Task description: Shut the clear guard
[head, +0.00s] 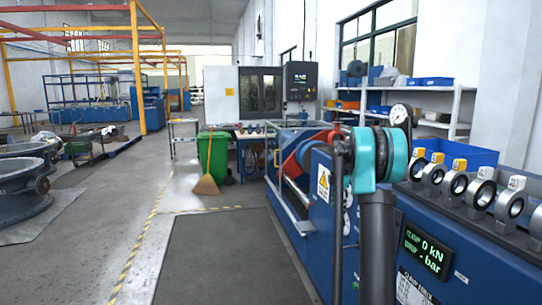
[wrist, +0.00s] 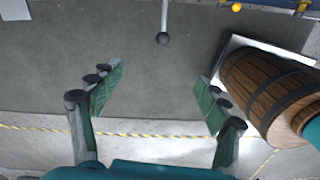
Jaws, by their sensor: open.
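In the head view, a pale metal-edged frame (head: 286,207) on the front of the blue test machine (head: 318,222) looks like the clear guard. It seems to hang low, outside the open bay with red parts; its clear pane is hard to make out. In the wrist view, my gripper (wrist: 160,80) is open and empty, its green-padded fingers wide apart above the grey floor mat. In the head view, my arm hides part of the machine and I cannot make out the gripper.
A wooden barrel (wrist: 270,90) lies close to the right finger in the wrist view. A green bin (head: 214,157) and a broom (head: 207,184) stand behind. The floor mat (head: 225,258) left of the machine is clear.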

